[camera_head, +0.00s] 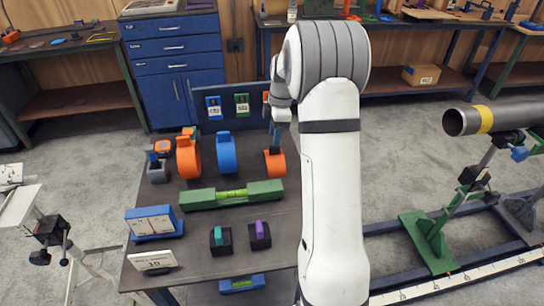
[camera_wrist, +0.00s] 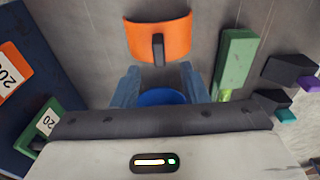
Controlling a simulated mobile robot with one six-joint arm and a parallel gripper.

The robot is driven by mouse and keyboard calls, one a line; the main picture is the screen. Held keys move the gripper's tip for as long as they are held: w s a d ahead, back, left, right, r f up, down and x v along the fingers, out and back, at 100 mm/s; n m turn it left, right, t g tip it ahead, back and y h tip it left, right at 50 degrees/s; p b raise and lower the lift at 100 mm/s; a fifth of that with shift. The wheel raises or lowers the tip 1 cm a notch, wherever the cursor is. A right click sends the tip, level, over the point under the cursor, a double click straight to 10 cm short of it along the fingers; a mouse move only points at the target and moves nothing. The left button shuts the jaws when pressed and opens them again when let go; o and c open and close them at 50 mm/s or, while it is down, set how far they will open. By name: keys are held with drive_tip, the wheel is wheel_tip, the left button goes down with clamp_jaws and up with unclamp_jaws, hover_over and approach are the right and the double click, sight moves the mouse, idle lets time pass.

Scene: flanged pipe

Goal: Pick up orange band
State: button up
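An orange band (camera_head: 275,162) with a dark tab stands on the dark bench, partly hidden by my arm in the head view. In the wrist view an orange band (camera_wrist: 175,38) with a dark tab lies just ahead of my fingertips. My gripper (camera_wrist: 160,70) is open and empty, its pale blue fingers on either side of the dark tab's line and apart from the band. A blue band (camera_wrist: 162,97) shows between and below the fingers.
Another orange band (camera_head: 184,160) and the blue band (camera_head: 227,155) stand to the left. A green level (camera_head: 205,200) lies in front. A dark panel with label cards (camera_head: 242,105) rises behind. A pipe with a yellow stripe (camera_head: 486,118) is at right.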

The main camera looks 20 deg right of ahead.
sight(274, 156)
wheel_tip(274, 156, down, 6)
drive_tip(key=shift+w+a+r+p, duration=0.1)
drive_tip(key=shift+w+a+p, duration=0.05)
drive_tip(key=shift+p, duration=0.15)
drive_tip(key=shift+c, duration=0.4)
clamp_jaws()
